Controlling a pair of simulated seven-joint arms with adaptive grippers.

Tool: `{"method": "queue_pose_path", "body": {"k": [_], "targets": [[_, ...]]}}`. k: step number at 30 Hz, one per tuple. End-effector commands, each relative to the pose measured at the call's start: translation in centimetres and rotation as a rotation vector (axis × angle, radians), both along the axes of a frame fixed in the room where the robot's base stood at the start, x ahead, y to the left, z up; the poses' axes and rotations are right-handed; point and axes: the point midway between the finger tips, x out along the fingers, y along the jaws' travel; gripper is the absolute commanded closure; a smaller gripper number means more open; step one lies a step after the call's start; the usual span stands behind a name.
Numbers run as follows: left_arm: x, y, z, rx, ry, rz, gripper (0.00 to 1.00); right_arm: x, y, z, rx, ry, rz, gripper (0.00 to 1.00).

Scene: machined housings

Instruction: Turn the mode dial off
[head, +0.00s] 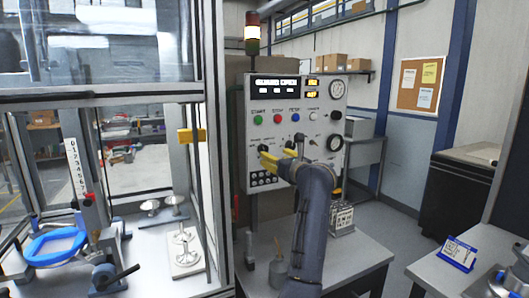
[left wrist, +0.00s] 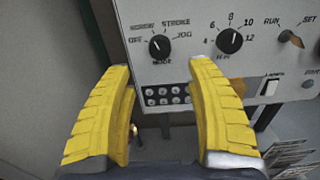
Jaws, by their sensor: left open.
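The mode dial (left wrist: 160,46) is a round black knob on the light grey control panel (left wrist: 190,15) in the left wrist view. OFF is printed to its left, STROKE above right and JOG to its right. Its white pointer mark seems to lean up and left, but it is too small to read surely. My left gripper (left wrist: 165,85) has its two yellow fingers apart, with nothing between them. The dial shows beyond and between the fingertips, apart from them. In the head view my left gripper (head: 268,160) is at the panel's lower left. My right gripper is not in view.
A second black dial (left wrist: 229,40) numbered 4 to 12 sits right of the mode dial, near the right finger. A RUN/SET switch (left wrist: 290,38) is farther right. Below are black round sockets (left wrist: 165,95). A glass-sided frame (head: 213,140) stands left of the panel.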

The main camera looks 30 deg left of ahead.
Motion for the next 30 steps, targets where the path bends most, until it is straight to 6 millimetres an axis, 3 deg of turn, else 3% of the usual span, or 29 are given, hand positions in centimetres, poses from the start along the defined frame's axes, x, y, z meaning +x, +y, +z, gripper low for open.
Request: {"method": "queue_pose_path", "body": {"k": [12,19,30], "targets": [[3.6,5.7,0.0,0.002,0.001,0.002,0.44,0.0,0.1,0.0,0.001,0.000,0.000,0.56],[4.6,7.2,0.0,0.001,0.000,0.001,0.44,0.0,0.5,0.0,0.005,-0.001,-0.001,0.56],[4.9,7.6,0.0,0.000,0.000,0.000,0.44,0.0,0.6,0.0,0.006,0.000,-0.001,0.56]]}}
